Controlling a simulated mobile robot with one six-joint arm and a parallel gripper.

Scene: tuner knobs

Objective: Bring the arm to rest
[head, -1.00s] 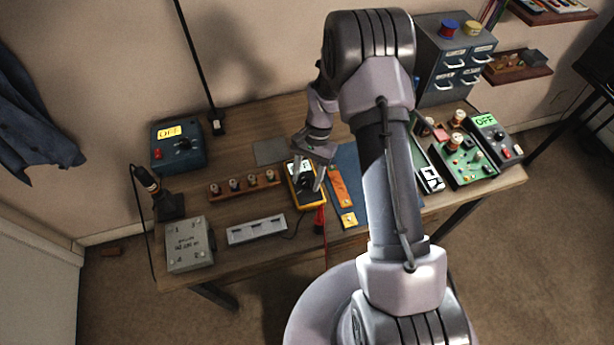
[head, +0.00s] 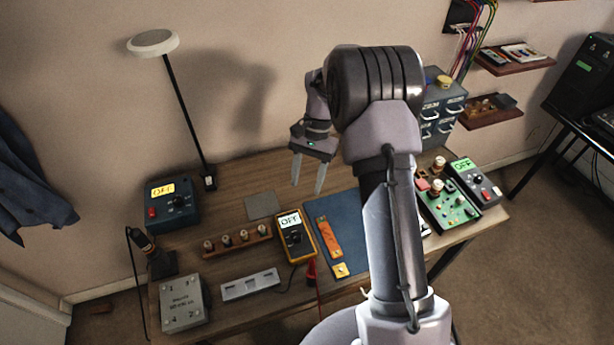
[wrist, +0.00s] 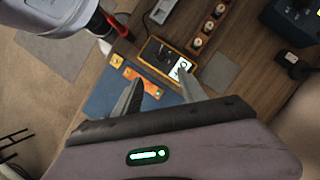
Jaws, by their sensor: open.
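My gripper (head: 308,174) is open and empty, its fingers pointing down above the back part of the workbench. In the wrist view my gripper (wrist: 160,88) shows two spread fingers with nothing between them. Below and in front of it lies a yellow multimeter (head: 295,238) with its display reading OFF. The multimeter also shows in the wrist view (wrist: 163,58), partly behind one finger. The gripper is apart from everything on the bench. My arm is bent, with its elbow high over the right part of the bench.
A blue mat (head: 349,219) holds an orange strip (head: 329,238). A rail of knobs (head: 237,242), a blue box (head: 173,205) and a grey box (head: 183,303) stand left. A lamp (head: 180,110) rises behind. A green circuit board (head: 447,207) and drawer cabinet (head: 443,110) are right.

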